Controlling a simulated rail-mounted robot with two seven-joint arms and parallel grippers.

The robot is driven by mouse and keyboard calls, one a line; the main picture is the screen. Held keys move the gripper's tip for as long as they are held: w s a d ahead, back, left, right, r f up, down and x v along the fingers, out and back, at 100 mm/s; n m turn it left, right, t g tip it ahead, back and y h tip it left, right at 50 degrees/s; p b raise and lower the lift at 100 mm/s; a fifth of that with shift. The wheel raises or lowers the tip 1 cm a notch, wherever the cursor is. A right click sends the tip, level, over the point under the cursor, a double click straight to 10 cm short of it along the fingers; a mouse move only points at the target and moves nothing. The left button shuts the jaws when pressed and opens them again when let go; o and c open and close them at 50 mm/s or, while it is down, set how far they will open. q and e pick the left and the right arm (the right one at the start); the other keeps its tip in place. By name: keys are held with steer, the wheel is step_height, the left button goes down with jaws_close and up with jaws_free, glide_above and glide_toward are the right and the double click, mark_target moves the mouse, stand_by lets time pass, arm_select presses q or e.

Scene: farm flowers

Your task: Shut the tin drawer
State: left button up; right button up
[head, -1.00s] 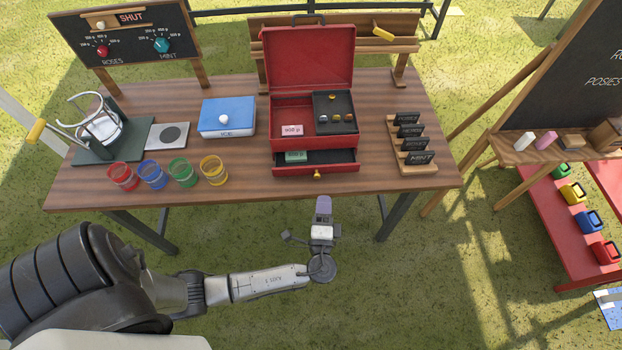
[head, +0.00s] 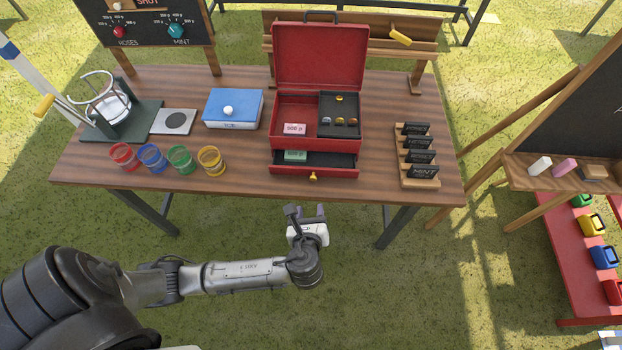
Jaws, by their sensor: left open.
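The red tin (head: 320,55) stands on the table with its lid raised. Its drawer (head: 335,172) sticks out a little at the bottom front and has a small yellow knob (head: 313,176). A green note (head: 295,156) shows in the gap of the drawer. My left gripper (head: 306,213) is open and empty in front of the table edge, just below the drawer knob in the picture and apart from it. Its fingers point toward the table. My right gripper is not in view.
A blue box (head: 233,108) stands left of the tin, and several coloured cups (head: 181,160) stand near the front edge. A rack of small black signs (head: 418,168) stands to the right. The space in front of the drawer is clear apart from my left gripper.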

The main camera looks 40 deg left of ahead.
mark_target(313, 179)
arm_select(q)
steer(key=w+a+f+b, duration=0.1)
steer(key=w+a, duration=0.1)
steer(key=w, duration=0.1)
steer(key=w+a+f+m+b, duration=0.1)
steer(key=w+a+f, duration=0.1)
steer(key=w, duration=0.1)
steer(key=w+a+f+m+b, duration=0.1)
steer(key=w+a+f, duration=0.1)
steer(key=w+a, duration=0.1)
steer(key=shift+a, duration=0.1)
steer(key=shift+w+a+f, duration=0.15)
steer(key=shift+w+a, duration=0.25)
steer(key=shift+w, duration=0.1)
steer(key=shift+c, duration=0.2)
jaws_close()
